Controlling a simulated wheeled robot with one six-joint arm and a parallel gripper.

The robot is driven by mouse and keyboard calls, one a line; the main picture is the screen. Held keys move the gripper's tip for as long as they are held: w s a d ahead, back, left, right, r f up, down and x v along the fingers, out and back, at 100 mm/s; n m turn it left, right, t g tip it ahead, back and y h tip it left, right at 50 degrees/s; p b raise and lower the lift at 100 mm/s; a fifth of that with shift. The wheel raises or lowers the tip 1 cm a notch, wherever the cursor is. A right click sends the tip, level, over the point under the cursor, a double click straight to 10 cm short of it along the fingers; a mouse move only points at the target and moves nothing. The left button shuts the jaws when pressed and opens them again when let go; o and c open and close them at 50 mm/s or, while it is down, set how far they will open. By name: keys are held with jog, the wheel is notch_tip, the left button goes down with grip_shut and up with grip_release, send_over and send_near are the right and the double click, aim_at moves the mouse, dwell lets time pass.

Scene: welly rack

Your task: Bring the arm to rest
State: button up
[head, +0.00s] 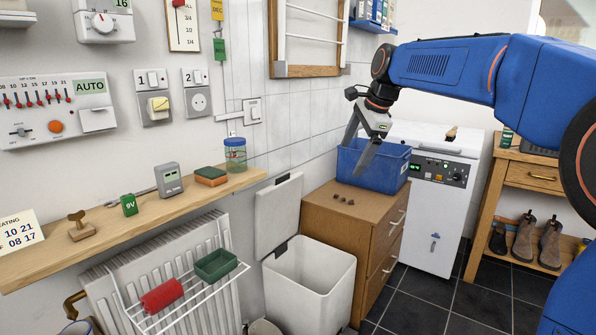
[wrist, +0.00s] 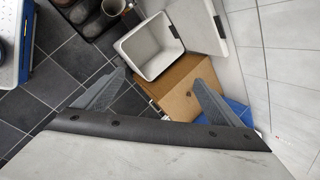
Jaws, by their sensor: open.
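My arm reaches in from the right in the head view, and my gripper (head: 359,152) hangs from it pointing downward. The two fingers are apart with nothing between them. In the head view the gripper overlaps the left end of a blue crate (head: 383,170) on a wooden drawer cabinet (head: 352,212); I cannot tell whether it touches the crate. In the wrist view the spread fingers (wrist: 160,82) show above the cabinet top (wrist: 178,98) and dark floor tiles, and part of the blue crate (wrist: 240,112) shows behind the right finger.
A white bin (head: 310,275) with its lid up stands left of the cabinet. A white machine (head: 435,200) stands behind it on the right. A wooden shelf (head: 140,212) with small items runs along the left wall above a radiator (head: 190,265). Boots (head: 525,240) stand on a rack at right.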

jog(key=s+d+f+n+h, duration=0.1)
jog(key=s+d+f+n, duration=0.2)
jog(key=s, duration=0.5)
jog(key=s+d+f+n, duration=0.3)
jog(key=s, duration=0.4)
jog(key=s+d+f+n+h, duration=0.1)
jog(key=s+d+f+n, duration=0.15)
jog(key=s, duration=0.55)
jog(key=s+d+f+n, duration=0.2)
jog(key=s+f+n, duration=0.1)
jog(key=s+f, duration=0.5)
jog(key=s+d+f+n+h, duration=0.1)
jog(key=s+d+f+n, duration=0.2)
jog(key=s+f, duration=0.5)
jog(key=shift+s+n, duration=0.65)
jog(key=shift+s, duration=0.25)
